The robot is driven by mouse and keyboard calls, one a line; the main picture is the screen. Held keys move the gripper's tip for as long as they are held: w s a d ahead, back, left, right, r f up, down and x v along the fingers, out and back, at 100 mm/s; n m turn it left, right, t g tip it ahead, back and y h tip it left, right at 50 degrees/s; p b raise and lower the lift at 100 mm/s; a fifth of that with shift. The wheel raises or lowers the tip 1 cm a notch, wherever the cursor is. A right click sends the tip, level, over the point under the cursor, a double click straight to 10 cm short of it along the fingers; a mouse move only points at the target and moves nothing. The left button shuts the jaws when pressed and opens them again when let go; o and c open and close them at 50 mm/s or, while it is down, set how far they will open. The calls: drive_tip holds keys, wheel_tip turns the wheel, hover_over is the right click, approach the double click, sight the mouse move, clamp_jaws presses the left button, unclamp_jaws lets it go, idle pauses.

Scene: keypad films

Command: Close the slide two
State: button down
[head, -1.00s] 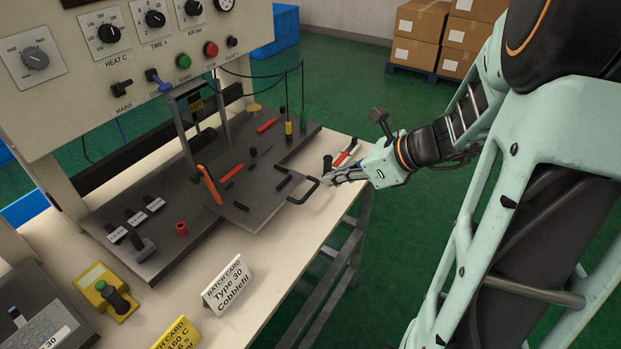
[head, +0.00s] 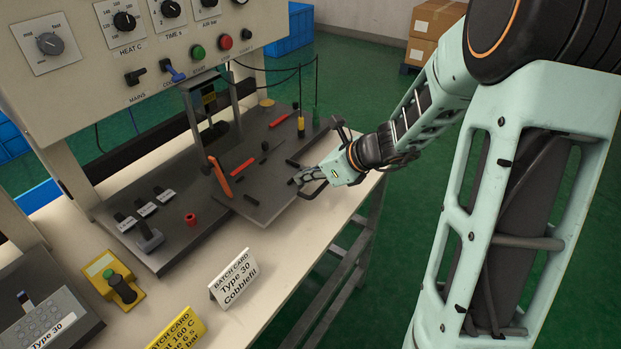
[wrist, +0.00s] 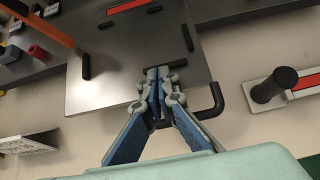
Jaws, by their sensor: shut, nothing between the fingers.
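The slide is a flat grey plate (head: 265,208) sticking out from the press bed over the bench. It also fills the upper middle of the wrist view (wrist: 105,88). Its black bar handle (wrist: 217,103) is at the outer edge, partly hidden by my fingers. My gripper (head: 300,181) is over that outer edge, at the handle. In the wrist view its blue-grey fingers (wrist: 157,72) are together with nothing between them, tips over the plate just inside the handle. I cannot tell if they touch it.
An orange-red lever (head: 220,176) stands by the slide's inner side. A black knob on a red-and-white strip (wrist: 270,88) is right of the handle. A batch card (head: 233,279) stands on the bench in front. The press frame (head: 235,100) rises behind.

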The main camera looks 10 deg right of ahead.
sight(264, 166)
drive_tip(key=w+a, duration=0.7)
drive_tip(key=shift+p, duration=0.4)
